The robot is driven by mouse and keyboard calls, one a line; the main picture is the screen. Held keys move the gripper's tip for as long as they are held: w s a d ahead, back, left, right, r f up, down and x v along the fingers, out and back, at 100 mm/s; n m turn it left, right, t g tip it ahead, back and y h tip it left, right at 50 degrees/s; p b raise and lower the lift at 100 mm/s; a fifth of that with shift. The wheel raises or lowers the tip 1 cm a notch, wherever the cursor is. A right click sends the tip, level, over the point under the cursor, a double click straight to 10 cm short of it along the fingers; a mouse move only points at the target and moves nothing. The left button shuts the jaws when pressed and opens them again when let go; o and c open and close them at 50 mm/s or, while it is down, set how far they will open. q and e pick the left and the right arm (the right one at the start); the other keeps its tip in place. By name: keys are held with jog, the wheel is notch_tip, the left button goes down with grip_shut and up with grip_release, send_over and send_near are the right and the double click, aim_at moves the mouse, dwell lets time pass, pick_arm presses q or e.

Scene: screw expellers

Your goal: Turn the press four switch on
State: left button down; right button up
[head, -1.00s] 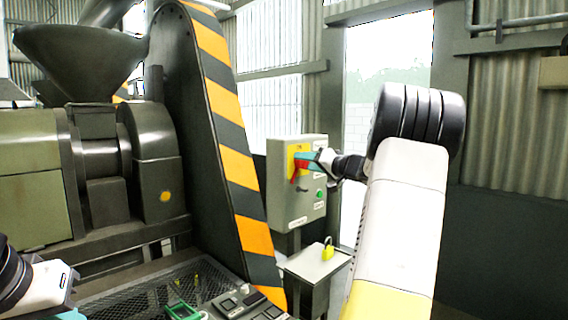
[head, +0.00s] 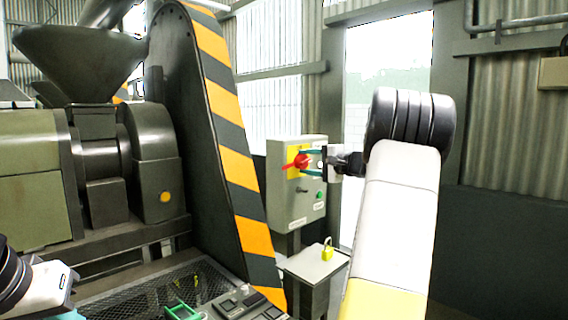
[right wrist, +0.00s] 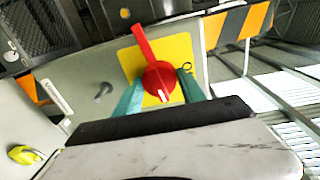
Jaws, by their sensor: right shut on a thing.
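The switch is a red rotary knob with a lever handle (head: 300,161) on a yellow plate (right wrist: 183,50), on the front of a grey control box (head: 284,205). In the right wrist view the red knob (right wrist: 158,80) sits between the teal fingers of my right gripper (right wrist: 158,90), which is shut on it. The handle points to the upper left there, away from the gripper, and to the left in the head view. The right gripper (head: 312,161) reaches the box from the right. Part of my left arm's end shows at lower left; its fingertips cannot be made out.
Below the knob the box has a green button (head: 320,193) and a small dark key switch (head: 301,189). A yellow padlock (head: 327,249) sits on a grey pedestal (head: 318,264) below. A striped black and orange guard (head: 232,150) stands close left of the box.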

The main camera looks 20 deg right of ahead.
jog(key=shift+d+m, duration=0.1)
jog(key=shift+m, duration=0.7)
jog(key=shift+f, duration=0.1)
jog(key=o, duration=1.4)
jog(key=shift+c, duration=0.2)
jog(key=v, duration=0.8)
jog(key=shift+w, duration=0.1)
